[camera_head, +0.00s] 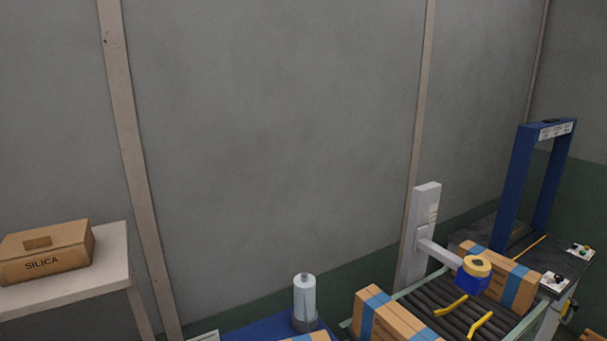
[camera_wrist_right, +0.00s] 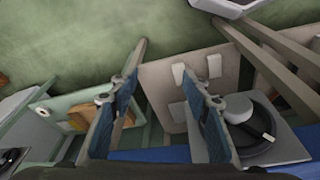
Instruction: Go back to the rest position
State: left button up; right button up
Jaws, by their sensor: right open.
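My right gripper (camera_wrist_right: 160,92) shows in the right wrist view with its two blue-padded fingers spread apart. I see nothing held between the fingers. Behind them are a pale panel (camera_wrist_right: 160,88) with small white blocks on it and a green wall. Neither gripper shows in the head view, and my left gripper is in no frame.
A conveyor (camera_head: 445,284) at the lower right carries cardboard boxes (camera_head: 400,325) with blue bands. A blue frame (camera_head: 515,185) stands over its far end. A white bottle (camera_head: 304,297) stands on a blue surface (camera_head: 265,329). A SILICA box (camera_head: 45,265) sits on a pale table (camera_head: 116,262).

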jog(key=s+d+f+b, duration=0.1)
jog(key=s+f+b, duration=0.1)
jog(key=s+f, duration=0.7)
jog(key=s+d+f+g+b, duration=0.1)
jog(key=s+d+f+b, duration=0.1)
jog(key=s+f, duration=0.8)
notch_tip(320, 180, down, 8)
jog(key=shift+s+d+r+g, duration=0.1)
jog(key=shift+s+d+g, duration=0.1)
jog(key=shift+g, duration=0.1)
